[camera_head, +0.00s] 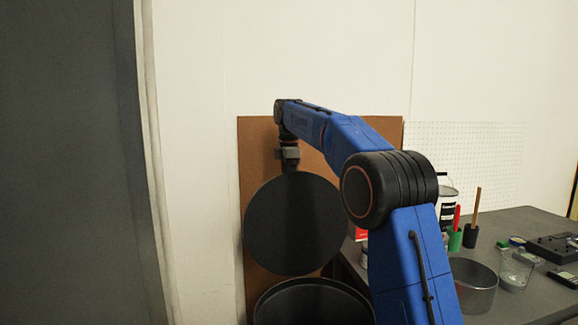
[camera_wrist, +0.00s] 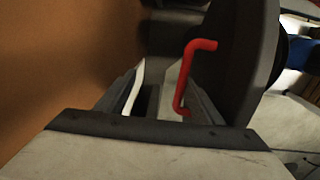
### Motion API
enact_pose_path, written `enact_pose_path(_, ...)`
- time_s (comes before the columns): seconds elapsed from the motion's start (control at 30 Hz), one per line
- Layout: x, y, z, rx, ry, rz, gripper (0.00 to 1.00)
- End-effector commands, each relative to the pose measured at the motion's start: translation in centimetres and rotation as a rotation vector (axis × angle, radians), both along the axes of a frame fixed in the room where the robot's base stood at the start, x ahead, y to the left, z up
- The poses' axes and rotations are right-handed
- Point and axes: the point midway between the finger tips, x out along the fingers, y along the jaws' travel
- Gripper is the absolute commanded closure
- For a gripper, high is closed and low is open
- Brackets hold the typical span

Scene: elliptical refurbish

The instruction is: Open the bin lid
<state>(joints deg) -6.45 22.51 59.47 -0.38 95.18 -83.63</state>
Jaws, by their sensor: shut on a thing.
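The round dark bin lid (camera_head: 293,235) stands nearly upright above the back of the dark round bin (camera_head: 312,290), whose open rim shows at the bottom of the head view. In the wrist view the lid (camera_wrist: 240,60) shows nearly edge-on, with a bent red handle (camera_wrist: 183,80) on its face. My gripper (camera_head: 289,164) is at the lid's top edge. In the wrist view my gripper (camera_wrist: 160,95) is shut on the red handle; the exact contact between fingers and handle is partly hidden.
A brown board (camera_head: 255,160) leans on the wall behind the lid. A dark table (camera_head: 525,220) at right holds a metal pot (camera_head: 475,290), a glass jar (camera_head: 515,268), a paint can (camera_head: 447,205) and pen cups. A grey panel (camera_head: 70,160) fills the left side.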

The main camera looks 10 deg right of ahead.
Motion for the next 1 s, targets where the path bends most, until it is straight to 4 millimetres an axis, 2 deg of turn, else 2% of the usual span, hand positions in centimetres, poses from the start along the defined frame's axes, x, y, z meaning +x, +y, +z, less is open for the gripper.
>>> enact_pose_path(0.03,0.5,-0.2,0.8,-0.003,-0.017,-0.003,0.55)
enact_pose_path(0.17,0.1,-0.1,3.9,-0.002,-0.027,-0.003,0.44)
enact_pose_path(0.2,-0.1,-0.1,4.8,-0.001,-0.030,-0.003,0.49)
enact_pose_path(0.23,-0.2,-0.1,5.5,-0.001,-0.031,-0.003,0.69)
enact_pose_path(0.5,-1.1,0.0,9.9,0.000,-0.025,-0.001,0.70)
enact_pose_path(0.73,-1.4,0.0,11.8,0.000,-0.022,-0.001,0.70)
enact_pose_path(1.0,-1.6,0.0,12.3,0.000,-0.019,0.000,0.70)
